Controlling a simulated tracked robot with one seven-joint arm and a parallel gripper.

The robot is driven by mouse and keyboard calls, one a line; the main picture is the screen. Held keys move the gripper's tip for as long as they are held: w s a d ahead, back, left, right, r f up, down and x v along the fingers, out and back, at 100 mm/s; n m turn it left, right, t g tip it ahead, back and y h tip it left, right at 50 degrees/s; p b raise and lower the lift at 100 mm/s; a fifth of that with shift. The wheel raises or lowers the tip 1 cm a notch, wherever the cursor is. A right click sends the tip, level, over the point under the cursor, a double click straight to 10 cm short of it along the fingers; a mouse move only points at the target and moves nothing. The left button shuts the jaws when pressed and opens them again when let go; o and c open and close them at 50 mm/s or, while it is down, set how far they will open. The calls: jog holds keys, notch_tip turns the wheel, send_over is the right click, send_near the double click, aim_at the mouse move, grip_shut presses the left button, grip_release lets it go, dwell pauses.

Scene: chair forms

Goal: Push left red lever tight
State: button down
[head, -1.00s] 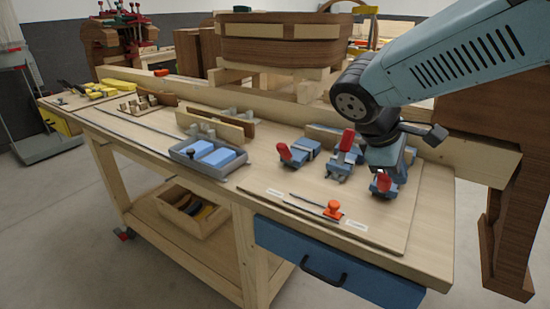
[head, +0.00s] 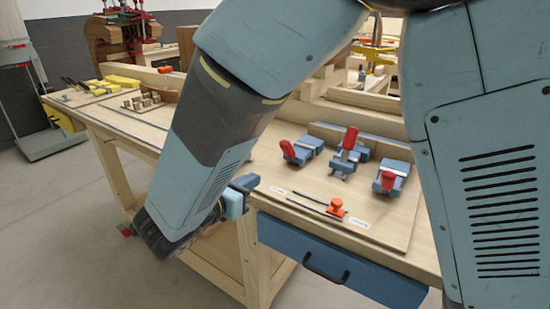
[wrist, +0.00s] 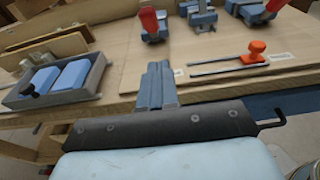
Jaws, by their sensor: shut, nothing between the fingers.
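The left red lever (head: 288,149) sits on the leftmost blue clamp (head: 308,147), tilted up and to the left. In the wrist view the same lever (wrist: 149,20) stands beyond my fingertips, near the top edge. A middle red lever (head: 350,138) stands nearly upright, and a right red lever (head: 387,180) is on the third clamp. My gripper (head: 246,182) is by the bench's front edge, left of and nearer than the clamps. In the wrist view my gripper (wrist: 158,66) is shut and empty, apart from the lever.
An orange-knobbed slider (head: 336,208) lies on the board in front of the clamps. A grey tray (wrist: 92,88) with blue blocks stands left of my gripper in the wrist view. A blue drawer (head: 330,262) hangs under the bench. A wooden fence stands behind the clamps.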

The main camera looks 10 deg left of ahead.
send_near(288, 151)
jog(key=w+f, duration=0.1)
jog(key=w+d+f, duration=0.1)
jog(key=f, duration=0.1)
jog(key=shift+w+d+r, duration=0.35)
jog(key=shift+w+r, duration=0.2)
jog(key=shift+w, duration=0.3)
jog(key=shift+w+d+r, duration=0.25)
jog(key=shift+w+r, duration=0.3)
jog(key=shift+w, duration=0.2)
